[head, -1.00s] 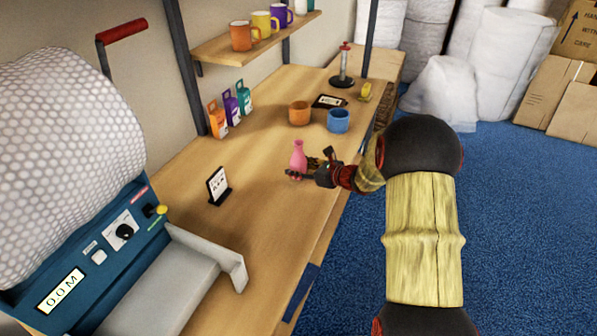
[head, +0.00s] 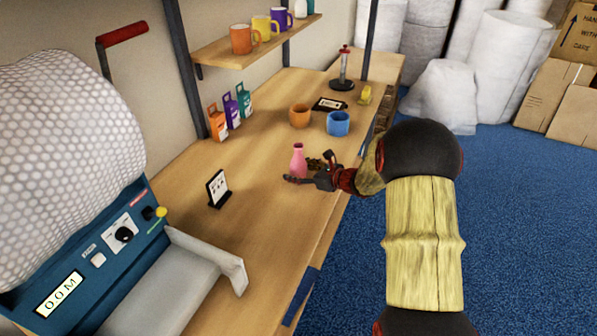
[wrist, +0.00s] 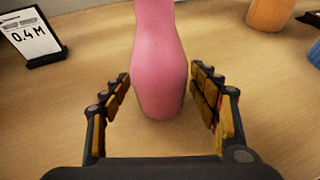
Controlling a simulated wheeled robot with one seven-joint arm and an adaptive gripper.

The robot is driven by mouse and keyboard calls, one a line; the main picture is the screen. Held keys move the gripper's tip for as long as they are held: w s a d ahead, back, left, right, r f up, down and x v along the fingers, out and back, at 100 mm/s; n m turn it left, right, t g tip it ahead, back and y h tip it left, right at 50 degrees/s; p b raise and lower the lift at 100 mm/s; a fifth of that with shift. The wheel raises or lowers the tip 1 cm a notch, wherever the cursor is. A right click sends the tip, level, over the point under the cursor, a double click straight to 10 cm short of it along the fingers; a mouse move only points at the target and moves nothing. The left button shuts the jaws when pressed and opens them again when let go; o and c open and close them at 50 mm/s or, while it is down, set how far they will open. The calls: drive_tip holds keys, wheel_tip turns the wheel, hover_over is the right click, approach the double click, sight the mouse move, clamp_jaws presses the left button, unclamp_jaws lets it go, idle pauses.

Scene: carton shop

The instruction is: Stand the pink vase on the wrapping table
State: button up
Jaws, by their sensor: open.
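The pink vase (head: 298,161) stands upright on the wooden wrapping table (head: 262,207), near the table's right-hand edge in the head view. My gripper (head: 302,171) is open, low beside the vase, with its fingers around the vase's lower part. In the wrist view, the vase (wrist: 158,62) rises between the two spread fingers of my gripper (wrist: 160,92). A gap shows between the vase and each finger. The vase's base rests on the tabletop, and its top is cut off in the wrist view.
An orange mug (head: 300,115) and a blue mug (head: 338,123) stand behind the vase. A teal machine (head: 120,235) with bubble wrap fills the near left. Bare tabletop surrounds the vase.

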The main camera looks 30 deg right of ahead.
drive_tip(key=shift+r, duration=0.2)
drive_tip(key=shift+s+d+r+p, duration=0.15)
drive_tip(key=shift+s+d+p, duration=0.05)
drive_tip(key=shift+s+p, duration=0.15)
drive_tip(key=p+v, duration=0.3)
drive_tip(key=v, duration=0.8)
drive_tip(key=shift+a, duration=0.1)
drive_tip(key=s+a+r+n+g+y, duration=0.1)
drive_tip(key=s+a+r+n+g, duration=0.4)
drive_tip(key=a+n, duration=0.5)
drive_tip(key=s+a+r+n+g+y, duration=0.15)
drive_tip(key=s+a+r+n, duration=0.5)
drive_tip(key=a, duration=0.65)
drive_tip(key=s+r+n+h, duration=0.2)
drive_tip(key=s+n+h, duration=0.1)
drive_tip(key=s+n, duration=0.5)
drive_tip(key=s+r+n+h, duration=0.3)
drive_tip(key=s+n+h, duration=0.1)
drive_tip(key=s+n, duration=0.3)
drive_tip(key=shift+s+r+n+p, duration=0.2)
drive_tip(key=shift+s+n+p, duration=0.15)
drive_tip(key=shift+s, duration=0.35)
